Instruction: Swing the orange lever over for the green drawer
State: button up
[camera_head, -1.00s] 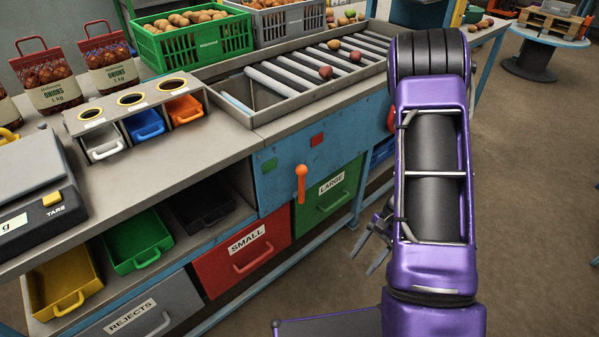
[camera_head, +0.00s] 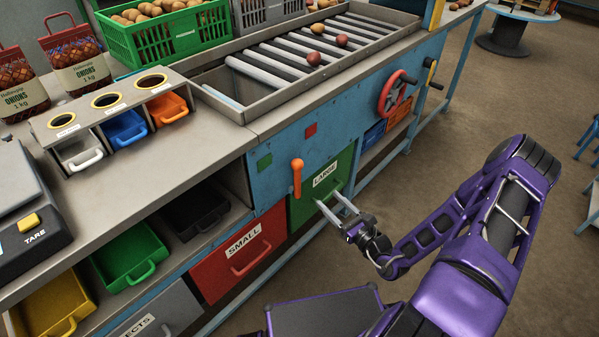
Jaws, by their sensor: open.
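The orange lever (camera_head: 297,177) is on the blue front panel (camera_head: 262,185) of the sorting bench, its handle hanging down from a round knob. The green drawer (camera_head: 304,209), labelled LARGE, is below and right of the lever and looks shut. My gripper (camera_head: 330,209) is open and empty, its fingers pointing up-left in front of the green drawer, overlapping its lower part in view. It is right of and below the lever, apart from it.
The red SMALL drawer (camera_head: 238,251) is left of the green one. Open bins (camera_head: 131,255) sit on the lower shelf.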

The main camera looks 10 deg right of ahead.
aim_at(300, 172)
jog(key=b+x, duration=0.1)
jog(key=x, duration=1.4)
jog(key=shift+s, duration=0.1)
grip_shut()
dwell(0.8)
